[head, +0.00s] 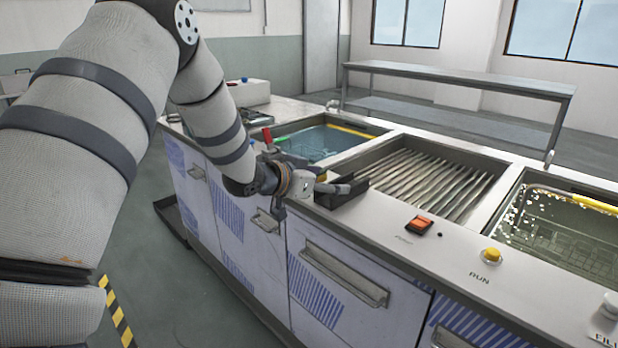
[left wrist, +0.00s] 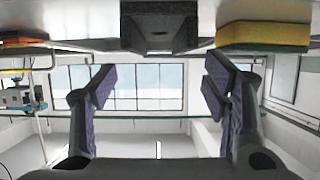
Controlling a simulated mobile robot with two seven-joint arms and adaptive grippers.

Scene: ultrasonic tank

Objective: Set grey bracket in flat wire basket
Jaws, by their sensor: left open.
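The grey bracket (head: 342,192) is a dark angular piece on the front ledge of the counter, beside the slatted middle bay. It also shows upside down at the top of the left wrist view (left wrist: 160,28). My left gripper (head: 318,188) is at the ledge, just left of the bracket. In the left wrist view its two fingers (left wrist: 160,92) are spread, with nothing between them and the bracket ahead. A wire basket (head: 560,212) sits in the right tank under rippling liquid; I cannot tell how flat it is. My right gripper is not in view.
The slatted bay (head: 425,180) lies between the left tank (head: 322,143) and the right tank. An orange switch (head: 419,225) and a yellow button (head: 491,256) stand on the front ledge. A yellow and green sponge (left wrist: 262,36) is near the bracket in the left wrist view.

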